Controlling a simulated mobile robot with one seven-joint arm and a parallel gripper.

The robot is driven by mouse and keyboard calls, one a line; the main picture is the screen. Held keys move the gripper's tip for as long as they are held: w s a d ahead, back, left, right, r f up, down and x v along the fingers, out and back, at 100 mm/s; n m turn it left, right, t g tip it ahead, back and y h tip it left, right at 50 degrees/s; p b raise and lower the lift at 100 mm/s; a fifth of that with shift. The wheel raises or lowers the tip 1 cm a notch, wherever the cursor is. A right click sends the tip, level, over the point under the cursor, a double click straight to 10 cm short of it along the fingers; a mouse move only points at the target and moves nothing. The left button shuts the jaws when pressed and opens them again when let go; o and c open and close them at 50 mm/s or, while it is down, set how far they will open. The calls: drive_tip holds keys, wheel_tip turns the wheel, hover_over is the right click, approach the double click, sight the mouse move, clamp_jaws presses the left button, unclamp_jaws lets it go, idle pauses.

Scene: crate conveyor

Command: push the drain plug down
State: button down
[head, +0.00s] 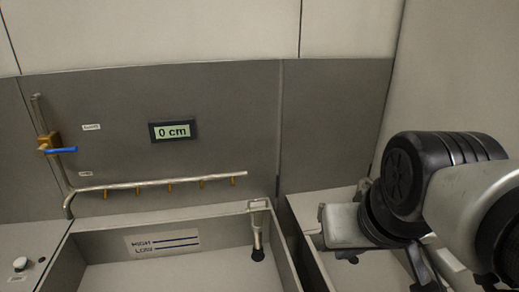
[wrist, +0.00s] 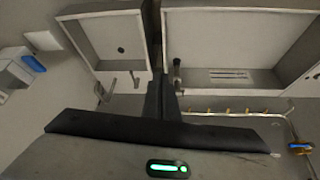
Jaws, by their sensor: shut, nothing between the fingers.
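What looks like the drain plug (head: 257,254) is a dark piece at the foot of a thin upright metal rod, at the back right corner of the left basin (head: 180,215) in the head view. The dark piece also shows in the wrist view (wrist: 177,63), just right of the fingers. I cannot tell whether it is seated or raised. My gripper (wrist: 160,80) is shut and empty, its dark fingers reaching towards the divide between the two basins, apart from the plug. In the head view my arm covers part of the right side, and the fingertips cannot be made out.
A display (head: 173,131) reads 0 cm. A pipe (head: 160,184) with several brass nozzles runs over the left basin, beside a blue valve handle (head: 62,150). A HIGH/LOW label (head: 162,243) marks the basin's back wall. A second basin (wrist: 88,17) has a dark round hole.

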drive_tip(key=w+a+r+b, duration=0.1)
drive_tip(key=w+a+b, duration=0.15)
drive_tip(key=w, duration=1.15)
drive_tip(key=w+a+f, duration=0.3)
drive_tip(key=w+f, duration=0.1)
drive_tip(key=w, duration=0.5)
drive_tip(key=w+a+f+n+b, duration=0.1)
drive_tip(key=w+a+f, duration=0.3)
drive_tip(key=w, duration=0.5)
drive_tip(key=w+a+f+n+t+y+b, duration=0.1)
drive_tip(key=w+a+f, duration=0.2)
drive_tip(key=w, duration=0.6)
drive_tip(key=shift+a+f, duration=0.4)
drive_tip(key=shift+f, duration=0.55)
drive_tip(key=x, duration=0.4)
drive_tip(key=s+x, duration=0.1)
drive_tip(key=x, duration=0.3)
drive_tip(key=f+x, duration=0.1)
drive_tip(key=x, duration=0.3)
drive_tip(key=shift+s+f+p, duration=0.15)
drive_tip(key=shift+s+p, duration=0.2)
drive_tip(key=shift+f, duration=0.5)
